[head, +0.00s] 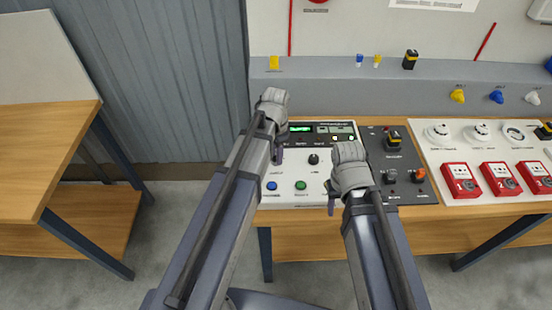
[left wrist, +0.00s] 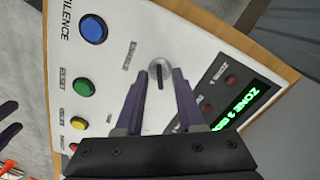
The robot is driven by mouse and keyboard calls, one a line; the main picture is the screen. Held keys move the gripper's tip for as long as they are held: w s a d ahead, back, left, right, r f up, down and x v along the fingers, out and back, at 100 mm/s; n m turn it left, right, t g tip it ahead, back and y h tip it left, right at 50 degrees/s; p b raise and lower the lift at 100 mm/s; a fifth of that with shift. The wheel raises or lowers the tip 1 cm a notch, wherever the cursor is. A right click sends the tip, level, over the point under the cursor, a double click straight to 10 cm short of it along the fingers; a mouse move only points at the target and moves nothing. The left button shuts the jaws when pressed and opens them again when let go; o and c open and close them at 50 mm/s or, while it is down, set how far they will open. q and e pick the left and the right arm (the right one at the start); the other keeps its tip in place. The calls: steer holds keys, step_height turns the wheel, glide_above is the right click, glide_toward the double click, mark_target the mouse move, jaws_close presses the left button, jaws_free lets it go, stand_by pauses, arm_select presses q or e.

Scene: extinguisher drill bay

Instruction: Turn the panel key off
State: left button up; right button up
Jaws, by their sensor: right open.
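The panel key (left wrist: 160,78) shows in the left wrist view as a round silver switch with a dark narrow bar standing nearly upright in the picture. It sits on the white control panel (left wrist: 115,52) between the blue button (left wrist: 93,29) and the green display (left wrist: 240,118). My left gripper (left wrist: 160,75) is open, its two purple fingers either side of the key, with gaps showing. In the head view my left gripper (head: 278,155) is over the panel and hides the key. My right gripper (head: 332,198) is open and empty near the panel's front edge.
A black knob (head: 313,159) and a green button (head: 300,185) are close to the left gripper. A dark module (head: 415,190) with switches stands right of the panel, then red call points (head: 460,181). A wooden table (head: 45,150) is at left.

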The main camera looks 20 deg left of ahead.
arm_select(q)
steer(key=shift+c, duration=0.4)
jaws_close()
